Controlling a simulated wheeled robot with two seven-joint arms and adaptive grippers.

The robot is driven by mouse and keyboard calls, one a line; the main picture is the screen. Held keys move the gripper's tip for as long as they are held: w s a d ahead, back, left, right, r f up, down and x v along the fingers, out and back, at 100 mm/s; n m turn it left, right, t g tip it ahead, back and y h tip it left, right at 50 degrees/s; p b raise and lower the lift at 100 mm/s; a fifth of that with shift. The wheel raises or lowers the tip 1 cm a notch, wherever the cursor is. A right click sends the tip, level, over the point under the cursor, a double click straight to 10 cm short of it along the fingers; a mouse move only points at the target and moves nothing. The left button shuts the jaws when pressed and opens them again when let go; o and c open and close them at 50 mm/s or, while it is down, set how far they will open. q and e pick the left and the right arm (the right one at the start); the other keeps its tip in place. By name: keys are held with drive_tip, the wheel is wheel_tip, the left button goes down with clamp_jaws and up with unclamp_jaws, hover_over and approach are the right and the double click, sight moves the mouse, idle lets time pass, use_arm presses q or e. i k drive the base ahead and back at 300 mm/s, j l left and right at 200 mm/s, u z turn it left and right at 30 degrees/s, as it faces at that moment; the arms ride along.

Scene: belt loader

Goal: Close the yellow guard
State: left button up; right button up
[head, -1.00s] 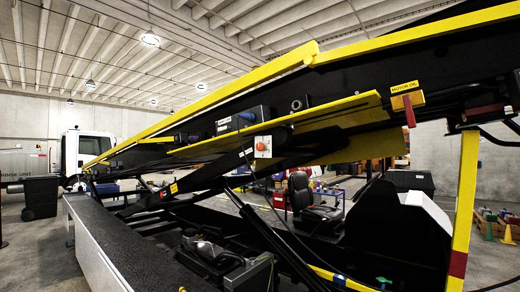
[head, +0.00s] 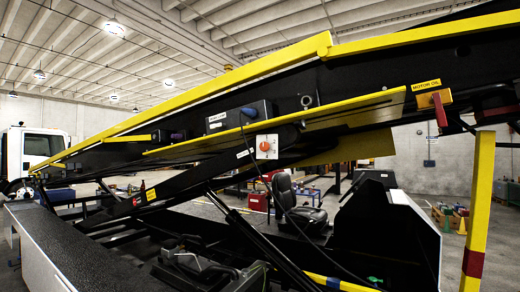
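The belt loader's sloping black boom carries a long yellow panel (head: 290,119) on its near side, which looks like the yellow guard. The panel sticks out from the boom below a dark box (head: 238,116) and a metal eye fitting (head: 306,101). A second yellow flat piece (head: 350,150) shows under the boom behind it. Yellow rails (head: 200,91) run along the boom's top edge, with a joint near the middle. I cannot tell a latch or hinge on the panel. Neither of my grippers is in view.
A yellow post (head: 478,210) stands at the right. A black seat (head: 296,203) and black deck (head: 80,250) lie below.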

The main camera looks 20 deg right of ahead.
sight(395, 112)
drive_tip(key=i+j+z, duration=0.1)
drive_tip(key=i+j, duration=0.55)
drive_tip(key=i, duration=0.15)
